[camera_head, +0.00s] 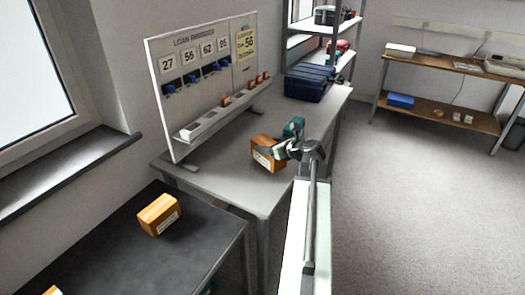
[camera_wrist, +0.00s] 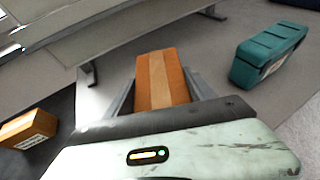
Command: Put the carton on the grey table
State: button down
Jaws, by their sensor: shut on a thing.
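My gripper (camera_head: 280,152) is shut on an orange-brown carton (camera_head: 264,160) with a pale label. In the wrist view the carton (camera_wrist: 156,80), with a lighter tape strip along its top, sits between my two fingers (camera_wrist: 158,100). The carton is over the grey table (camera_head: 225,190), near its right edge. I cannot tell whether its underside touches the tabletop. A second, similar carton (camera_head: 158,214) stands on the dark table (camera_head: 110,255) at the lower left; it also shows at the left of the wrist view (camera_wrist: 28,130).
A teal case (camera_head: 294,127) lies just behind my gripper. A board with number cards (camera_head: 205,75) stands along the table's back. A dark blue case (camera_head: 308,83) sits at the far end. The tabletop left of the held carton is clear. Another carton (camera_head: 52,291) is partly cut off.

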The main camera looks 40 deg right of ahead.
jog(key=f+b, duration=0.1)
jog(key=w+f+b, duration=0.1)
jog(key=f+b, duration=0.1)
jog(key=shift+w+d+f, duration=0.15)
jog(key=shift+d+f, duration=0.15)
jog(key=shift+d, duration=0.05)
jog(key=shift+s+f+b, duration=0.15)
jog(key=shift+s+b, duration=0.2)
jog(key=shift+b, duration=0.1)
jog(key=shift+w+a, duration=0.25)
jog(key=shift+w, duration=0.05)
jog(key=shift+c, duration=1.6)
grip_release()
